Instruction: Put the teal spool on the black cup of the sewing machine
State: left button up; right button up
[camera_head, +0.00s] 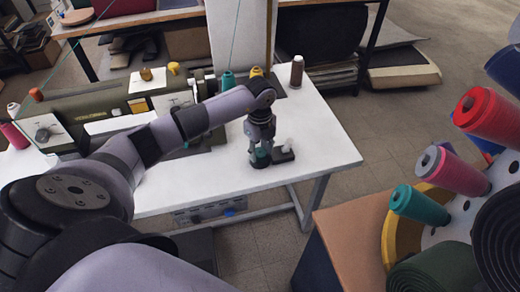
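My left gripper (261,148) points down over the right end of the white table. A small dark teal thing (261,159) shows at its fingertips, probably a teal spool; the fingers hide most of it. I cannot tell whether they grip it or only stand around it. Just right of it is a small black base (284,155) with a pale cone on top. The olive-green sewing machine (85,115) stands on the table, partly hidden by my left arm. Another teal spool (228,82) stands upright behind my arm. I cannot make out which part is the black cup. My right gripper is out of view.
A brown spool (297,72) stands at the table's back right. The white table (318,130) is clear along its right side. At right, a rack holds a teal spool (418,207), a pink spool (455,170) and a red spool (490,115), beside a wooden top (355,240).

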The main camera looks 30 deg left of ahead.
aim_at(260, 152)
pick_arm(q)
jog(key=o, duration=0.3)
jog(key=shift+r, duration=0.1)
notch_tip(260, 152, up, 12)
jog(key=shift+r+b, duration=0.1)
jog(key=shift+b, duration=0.85)
